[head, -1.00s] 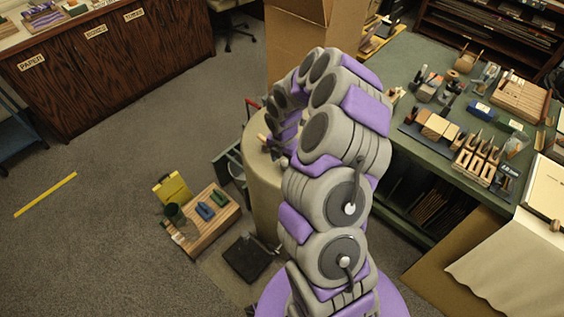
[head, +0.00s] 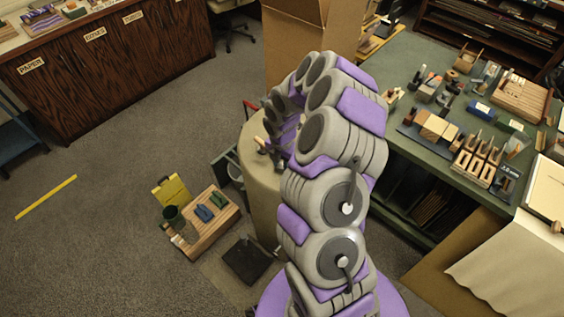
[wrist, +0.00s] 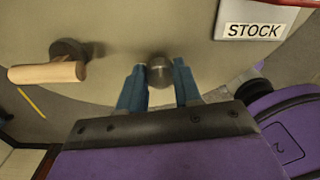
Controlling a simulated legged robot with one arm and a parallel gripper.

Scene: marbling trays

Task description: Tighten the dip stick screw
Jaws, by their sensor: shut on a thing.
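The dip stick screw (wrist: 160,73) is a round, dark metal knob on the pale surface of a large vat (wrist: 120,25) in the wrist view. My gripper (wrist: 159,68) has its two blue fingers on either side of the knob and is shut on it. How deep the fingers reach around it is hard to tell. In the head view the vat (head: 262,200) stands behind my arm. My arm bends over its top, and the screw itself cannot be made out there.
A wooden handle (wrist: 48,72) on a dark mount sticks out left of the screw. A "STOCK" label (wrist: 254,31) is at the upper right. A green worktable (head: 430,80) is at the right.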

